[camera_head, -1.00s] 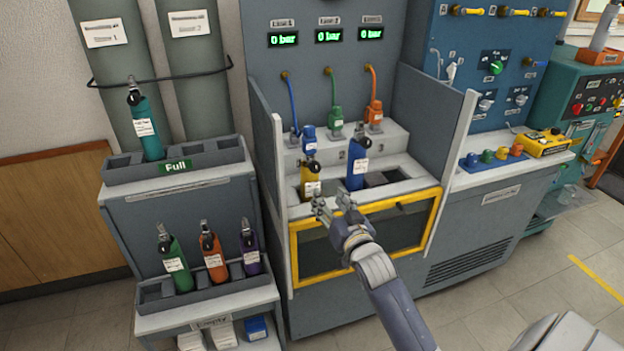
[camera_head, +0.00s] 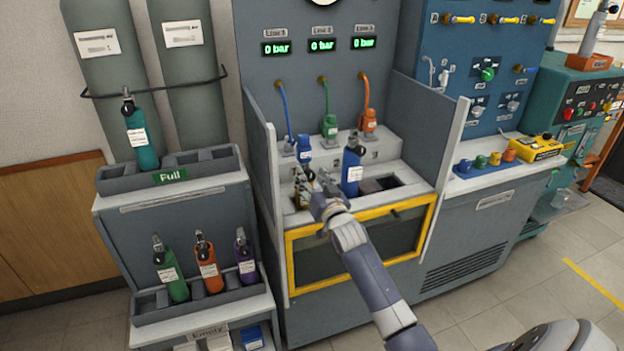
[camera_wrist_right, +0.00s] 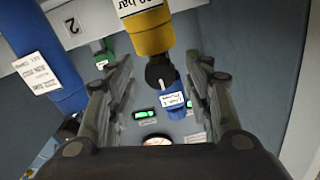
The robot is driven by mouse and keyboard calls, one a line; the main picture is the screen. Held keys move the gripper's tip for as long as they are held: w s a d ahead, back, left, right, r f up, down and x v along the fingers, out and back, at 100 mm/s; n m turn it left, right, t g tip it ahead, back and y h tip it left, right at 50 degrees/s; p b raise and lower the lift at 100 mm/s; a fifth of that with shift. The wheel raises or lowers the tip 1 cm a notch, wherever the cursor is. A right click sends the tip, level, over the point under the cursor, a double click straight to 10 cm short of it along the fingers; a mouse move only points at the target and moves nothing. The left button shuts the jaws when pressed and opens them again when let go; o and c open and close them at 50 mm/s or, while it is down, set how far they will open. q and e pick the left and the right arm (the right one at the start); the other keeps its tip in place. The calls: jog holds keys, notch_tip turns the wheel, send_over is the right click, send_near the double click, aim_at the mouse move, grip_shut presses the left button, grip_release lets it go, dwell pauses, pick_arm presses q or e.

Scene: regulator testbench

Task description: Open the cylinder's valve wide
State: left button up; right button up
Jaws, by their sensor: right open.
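The yellow cylinder (camera_head: 302,201) stands in a slot of the testbench, partly hidden by my right gripper (camera_head: 313,183). In the right wrist view, the yellow cylinder (camera_wrist_right: 151,32) shows upside down, with its dark valve knob (camera_wrist_right: 159,72) between the open fingers of my gripper (camera_wrist_right: 160,75). I see a gap on each side of the knob. A blue cylinder (camera_head: 352,170) stands in the slot to the right; it also shows at the left of the wrist view (camera_wrist_right: 42,60). My left gripper is not in view.
Blue (camera_head: 303,147), green (camera_head: 330,126) and orange (camera_head: 368,120) hose connectors sit behind the slots. The displays (camera_head: 321,45) read 0 bar. Side panels (camera_head: 452,150) flank the bay. A rack (camera_head: 185,200) at left holds several cylinders.

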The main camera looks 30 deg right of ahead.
jog(key=shift+w, duration=0.1)
jog(key=shift+c, duration=0.2)
jog(key=c, duration=1)
jog(key=shift+c, duration=0.2)
